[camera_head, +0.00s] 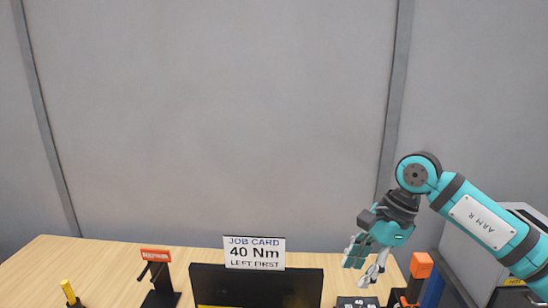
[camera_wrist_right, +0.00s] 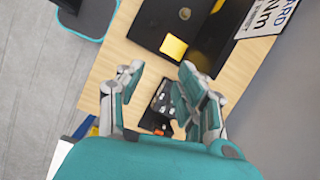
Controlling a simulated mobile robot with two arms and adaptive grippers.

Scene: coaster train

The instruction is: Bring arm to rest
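My right gripper (camera_head: 369,262) hangs from the teal arm at the right of the head view, above the right part of the wooden table (camera_head: 62,262). In the right wrist view the gripper (camera_wrist_right: 160,84) has its two fingers spread apart with nothing between their tips. Below it lies a dark device with grey keys (camera_wrist_right: 162,98), also partly seen at the bottom of the head view (camera_head: 357,302). My left gripper is in neither view.
A job card (camera_head: 254,253) reading "40 Nm left first" stands behind a black box (camera_head: 257,283). A black stand with an orange label (camera_head: 156,254), a yellow-topped item (camera_head: 69,292) and an orange-topped tool (camera_head: 421,266) stand on the table. A grey cabinet (camera_head: 462,262) stands at right.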

